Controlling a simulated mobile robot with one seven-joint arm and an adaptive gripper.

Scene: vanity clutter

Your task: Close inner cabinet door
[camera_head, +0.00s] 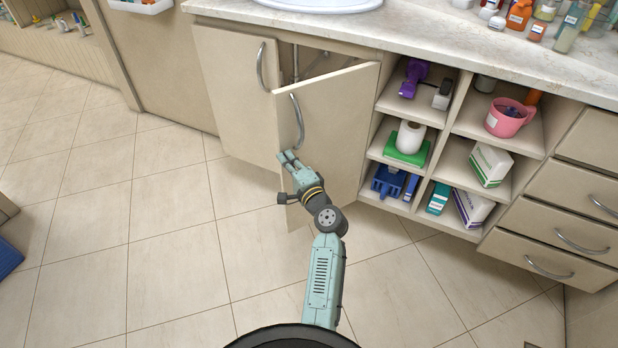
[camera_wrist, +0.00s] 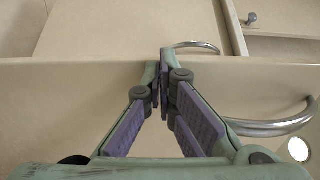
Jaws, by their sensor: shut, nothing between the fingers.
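The inner cabinet door (camera_head: 335,120) is the right one of two beige doors under the sink counter. It stands partly open, swung out from its right side beside the shelves. Its curved metal handle (camera_head: 298,122) is near its free edge. My gripper (camera_head: 287,158) is shut and empty, at the lower part of that free edge, below the handle. In the wrist view my closed fingertips (camera_wrist: 163,58) overlap the door's edge (camera_wrist: 80,78), and a curved handle (camera_wrist: 275,124) shows at right. I cannot tell whether the fingers touch the door.
The left cabinet door (camera_head: 232,95) looks closed. A pipe (camera_head: 295,62) shows in the opening. Open shelves (camera_head: 455,160) with bottles, boxes and a pink mug (camera_head: 505,120) stand to the right, then drawers (camera_head: 560,195). The tiled floor (camera_head: 170,240) at left is clear.

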